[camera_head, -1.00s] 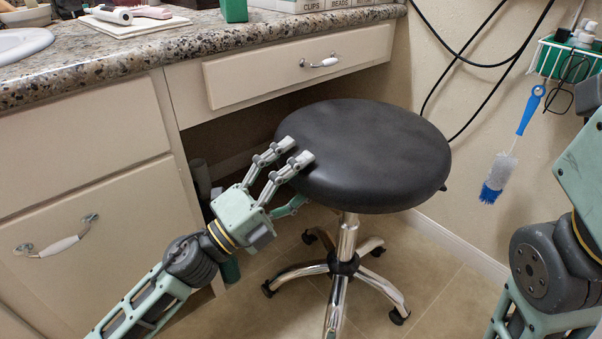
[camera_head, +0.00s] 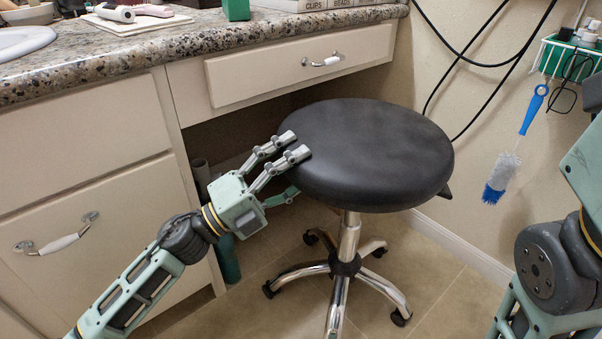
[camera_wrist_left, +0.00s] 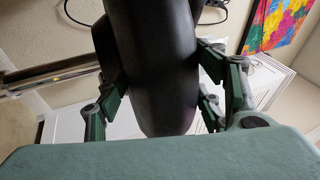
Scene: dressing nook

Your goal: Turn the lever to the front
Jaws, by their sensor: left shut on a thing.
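The black round stool seat (camera_head: 365,150) sits on a chrome post. A short dark lever tip (camera_head: 446,192) sticks out under the seat's right edge; the rest of the lever is hidden beneath the seat. My left gripper (camera_head: 292,166) is shut on the seat's left rim, two fingers on top and the thumb side below. In the left wrist view, the seat's edge (camera_wrist_left: 160,85) lies between the fingers of the left gripper (camera_wrist_left: 155,105). My right arm shows at the right edge of the head view, but its gripper is out of view.
A cabinet with a drawer (camera_head: 300,66) and granite counter (camera_head: 120,58) stands behind and left of the stool. A wall basket (camera_head: 570,60) and blue bottle brush (camera_head: 503,170) hang at the right. Tile floor (camera_head: 440,290) is clear right of the stool base.

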